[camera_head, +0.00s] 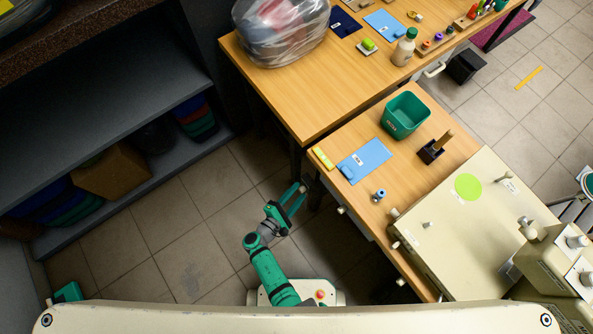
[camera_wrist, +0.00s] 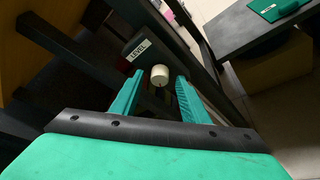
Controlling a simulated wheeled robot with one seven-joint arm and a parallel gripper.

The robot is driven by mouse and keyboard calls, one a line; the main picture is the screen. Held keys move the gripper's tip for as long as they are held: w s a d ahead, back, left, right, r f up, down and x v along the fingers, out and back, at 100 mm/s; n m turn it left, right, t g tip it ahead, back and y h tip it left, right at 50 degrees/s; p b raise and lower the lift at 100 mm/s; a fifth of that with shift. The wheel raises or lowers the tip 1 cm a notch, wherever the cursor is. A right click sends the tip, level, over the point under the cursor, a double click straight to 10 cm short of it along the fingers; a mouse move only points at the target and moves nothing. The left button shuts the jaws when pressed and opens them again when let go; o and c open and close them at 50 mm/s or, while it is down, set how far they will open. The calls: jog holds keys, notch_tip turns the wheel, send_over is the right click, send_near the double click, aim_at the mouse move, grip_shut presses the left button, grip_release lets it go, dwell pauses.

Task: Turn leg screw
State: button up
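The leg screw (camera_wrist: 159,75) shows in the wrist view as a small white round knob beside a dark leg part with a white "LEVEL" label (camera_wrist: 139,50). My gripper (camera_wrist: 158,82) is open, with one green finger on each side of the screw in the picture. The fingers appear apart from the screw, and I cannot tell the exact depth between them. In the head view my gripper (camera_head: 299,188) is low, beside the near corner of the wooden table, and the screw cannot be made out there.
The wooden tables (camera_head: 300,108) stand above and right of my arm. A bagged comforter (camera_head: 283,28) lies on the far one. A dark shelf (camera_head: 105,110) with a cardboard box (camera_head: 112,170) is at the left. Tiled floor (camera_head: 185,250) is clear between.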

jog(key=v, duration=1.1)
jog(key=shift+d+f, duration=0.1)
dwell(1.0)
jog(key=s+d+f+m+g+y, duration=0.3)
jog(key=s+f+m+g+y, duration=0.15)
jog(key=s, duration=0.45)
jog(key=s+a+r+m+y, duration=0.1)
jog(key=s+r+m+y, duration=0.2)
jog(key=s, duration=0.2)
jog(key=d+r+m+t, duration=0.1)
jog(key=r+m+t, duration=0.1)
jog(key=r, duration=1)
jog(key=d+r+m+t+y, duration=0.1)
jog(key=r+m+t, duration=0.2)
jog(key=r, duration=0.9)
jog(key=w+d+r+m+t, duration=0.1)
jog(key=r+m, duration=0.4)
jog(key=r, duration=0.7)
jog(key=shift+d+m+t, duration=0.35)
jog(key=shift+d+t, duration=0.2)
jog(key=shift+t, duration=0.3)
